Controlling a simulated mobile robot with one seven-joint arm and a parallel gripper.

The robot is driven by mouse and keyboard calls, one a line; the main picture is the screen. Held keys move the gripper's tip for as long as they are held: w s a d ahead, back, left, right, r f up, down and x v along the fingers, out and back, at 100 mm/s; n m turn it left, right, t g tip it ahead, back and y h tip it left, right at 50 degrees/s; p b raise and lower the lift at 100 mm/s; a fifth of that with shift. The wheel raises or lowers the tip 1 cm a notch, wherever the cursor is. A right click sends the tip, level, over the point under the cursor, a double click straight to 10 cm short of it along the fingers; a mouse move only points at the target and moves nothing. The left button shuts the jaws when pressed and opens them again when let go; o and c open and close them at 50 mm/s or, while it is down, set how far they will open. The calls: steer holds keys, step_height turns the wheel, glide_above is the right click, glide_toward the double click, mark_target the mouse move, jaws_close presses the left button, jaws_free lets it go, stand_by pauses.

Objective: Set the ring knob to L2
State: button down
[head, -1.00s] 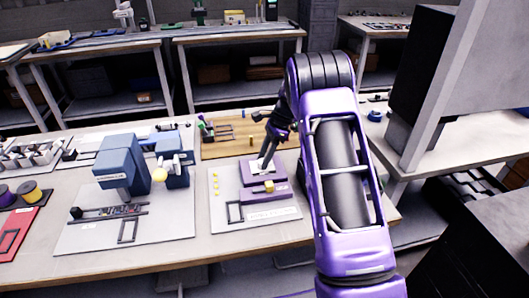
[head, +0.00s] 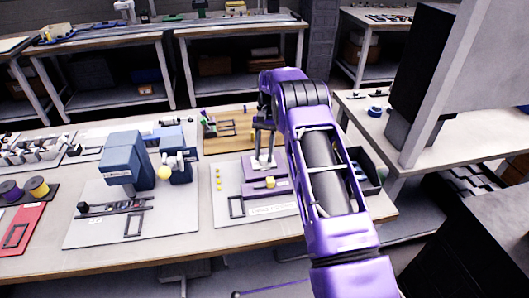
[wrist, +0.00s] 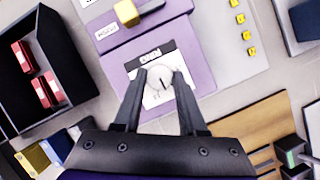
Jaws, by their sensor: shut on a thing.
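A purple device sits on a light base plate (head: 225,205) in the middle of the table. In the wrist view its purple panel (wrist: 200,65) carries a white label card with print too small to read. The round white ring knob (wrist: 160,80) stands in front of that card and has a short dark mark on its face. My gripper (wrist: 161,76) has one finger on each side of the knob and is shut on it. In the head view my gripper (head: 263,163) points down onto the device, and its fingers hide the knob there.
A yellow block (wrist: 126,13) sits on the device's lower purple part. Yellow buttons (wrist: 242,18) line the plate beside it. A dark bin (wrist: 45,75) with red pieces stands to one side. A blue machine (head: 127,160) stands left of the device, and a wooden board (head: 220,143) lies behind it.

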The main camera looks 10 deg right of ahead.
mark_target(263, 157)
steer(key=n+h, duration=0.1)
steer(key=n, duration=0.4)
steer(key=shift+a+h, duration=0.15)
steer(key=shift+h, duration=0.25)
stand_by(0.3)
steer(key=shift+c, duration=2.3)
jaws_free()
steer(key=p+v, duration=0.1)
steer(key=v, duration=0.2)
steer(key=shift+w+v, duration=0.2)
steer(key=shift+v, duration=1.5)
steer(key=shift+a+r, duration=0.1)
steer(key=shift+r, duration=0.3)
